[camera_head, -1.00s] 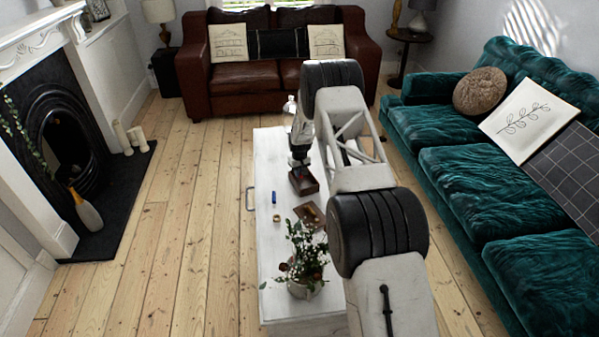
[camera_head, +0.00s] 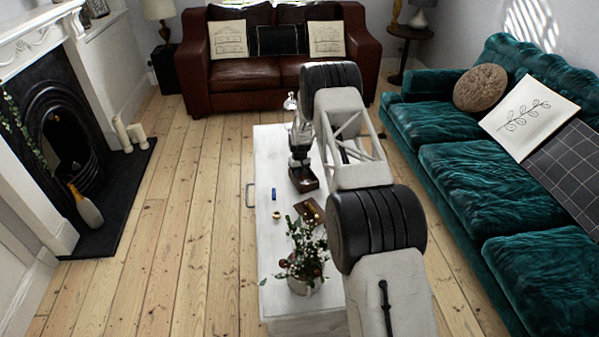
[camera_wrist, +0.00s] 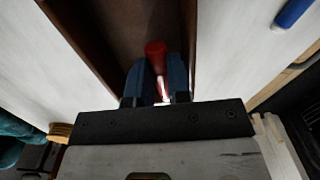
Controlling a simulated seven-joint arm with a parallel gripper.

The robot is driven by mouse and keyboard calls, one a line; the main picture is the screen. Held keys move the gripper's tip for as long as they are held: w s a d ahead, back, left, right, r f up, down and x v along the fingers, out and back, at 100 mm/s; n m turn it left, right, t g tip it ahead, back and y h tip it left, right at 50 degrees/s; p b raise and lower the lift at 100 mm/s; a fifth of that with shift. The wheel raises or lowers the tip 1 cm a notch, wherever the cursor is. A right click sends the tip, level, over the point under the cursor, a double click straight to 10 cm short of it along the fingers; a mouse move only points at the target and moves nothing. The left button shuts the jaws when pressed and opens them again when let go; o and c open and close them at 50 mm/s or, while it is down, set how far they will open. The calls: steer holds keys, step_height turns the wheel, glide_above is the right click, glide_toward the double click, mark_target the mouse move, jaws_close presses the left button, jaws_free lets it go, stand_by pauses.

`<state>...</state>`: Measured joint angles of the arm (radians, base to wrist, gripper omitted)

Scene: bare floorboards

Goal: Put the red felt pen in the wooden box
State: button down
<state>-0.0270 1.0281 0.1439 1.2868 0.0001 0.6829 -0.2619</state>
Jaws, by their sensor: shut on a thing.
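The wooden box (camera_head: 311,185) is a small dark brown open box on the white table. In the wrist view its brown wall (camera_wrist: 84,32) runs beside my fingers. My gripper (camera_head: 299,162) points down at the box in the head view. In the wrist view my gripper (camera_wrist: 157,80) has its blue fingers shut on the red felt pen (camera_wrist: 155,49). The pen's red end sticks out past the fingertips, over the box's brown interior. I cannot tell whether the pen touches the bottom. The pen is too small to make out in the head view.
On the white table (camera_head: 266,240), a blue pen (camera_head: 274,194) and a small gold-coloured object (camera_head: 277,215) lie left of the box. A brown tray-like item (camera_head: 309,211) and a potted plant (camera_head: 303,262) stand nearer. A green sofa (camera_head: 470,180) is at the right.

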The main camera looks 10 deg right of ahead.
steer(key=shift+f, duration=0.6)
steer(key=c, duration=1)
jaws_free()
steer(key=shift+r, duration=0.15)
steer(key=shift+r, duration=3.9)
